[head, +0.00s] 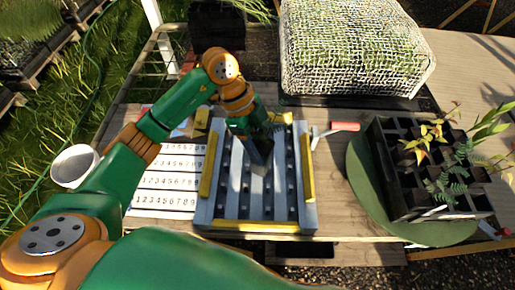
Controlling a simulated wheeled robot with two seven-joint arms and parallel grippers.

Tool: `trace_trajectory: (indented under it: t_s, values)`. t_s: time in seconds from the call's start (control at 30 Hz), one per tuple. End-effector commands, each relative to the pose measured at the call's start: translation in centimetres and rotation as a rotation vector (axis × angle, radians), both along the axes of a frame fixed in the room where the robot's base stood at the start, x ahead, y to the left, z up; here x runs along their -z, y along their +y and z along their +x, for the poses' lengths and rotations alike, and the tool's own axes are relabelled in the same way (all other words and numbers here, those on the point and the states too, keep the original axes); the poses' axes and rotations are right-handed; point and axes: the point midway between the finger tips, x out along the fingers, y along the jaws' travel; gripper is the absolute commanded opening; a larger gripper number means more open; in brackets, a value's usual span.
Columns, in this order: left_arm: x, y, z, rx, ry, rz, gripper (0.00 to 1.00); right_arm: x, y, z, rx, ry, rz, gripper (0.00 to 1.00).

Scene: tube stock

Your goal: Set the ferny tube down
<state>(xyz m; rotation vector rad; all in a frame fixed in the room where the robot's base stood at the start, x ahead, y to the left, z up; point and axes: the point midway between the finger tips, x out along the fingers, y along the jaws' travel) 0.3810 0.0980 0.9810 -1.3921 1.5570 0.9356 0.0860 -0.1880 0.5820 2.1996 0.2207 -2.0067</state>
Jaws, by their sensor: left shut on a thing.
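My left gripper (258,163) points down over the grey slotted rack (231,212) in the middle of the table. It is shut on a dark tube, which the gripper and wrist mostly hide. I cannot make out its foliage, or whether its foot touches the rack. Ferny green leaves (457,186) stand in the black celled crate (400,205) at the right, beside yellowish and broad-leaved plants. My right gripper is not in view.
The crate stands on a round green mat (362,190). A red-handled tool (344,126) lies right of the rack. Number sheets (165,180) and a white cup (74,165) are at the left. A mesh-covered plant box (350,50) stands behind.

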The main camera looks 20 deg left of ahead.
Motion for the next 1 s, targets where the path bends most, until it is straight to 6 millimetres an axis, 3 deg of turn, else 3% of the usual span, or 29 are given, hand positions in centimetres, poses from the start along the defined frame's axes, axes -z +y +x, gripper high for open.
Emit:
trace_trajectory:
  t_s: [0.17, 0.33, 0.63, 0.67, 0.7, 0.77, 1.0]
  values:
    - [2.0, 1.5, 0.8, -0.002, 0.004, 0.000, 0.00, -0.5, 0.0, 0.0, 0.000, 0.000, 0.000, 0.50]
    - [4.6, 1.4, 0.7, 0.002, 0.002, -0.001, 0.00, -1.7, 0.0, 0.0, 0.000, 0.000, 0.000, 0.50]
    - [5.2, 1.3, 0.8, 0.002, -0.002, -0.001, 0.00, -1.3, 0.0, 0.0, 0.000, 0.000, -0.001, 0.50]
    - [5.2, 1.3, 0.8, 0.002, -0.002, -0.001, 0.67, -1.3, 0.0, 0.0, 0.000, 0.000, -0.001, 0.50]
    - [5.1, 1.3, 0.8, 0.002, -0.002, -0.001, 0.78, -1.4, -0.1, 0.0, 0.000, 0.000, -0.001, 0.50]
    - [5.1, 1.3, 0.8, 0.002, -0.002, -0.001, 0.92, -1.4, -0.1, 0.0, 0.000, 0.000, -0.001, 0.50]
    - [5.1, 1.3, 0.8, 0.002, -0.001, -0.001, 0.92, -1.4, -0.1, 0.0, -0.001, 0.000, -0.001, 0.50]
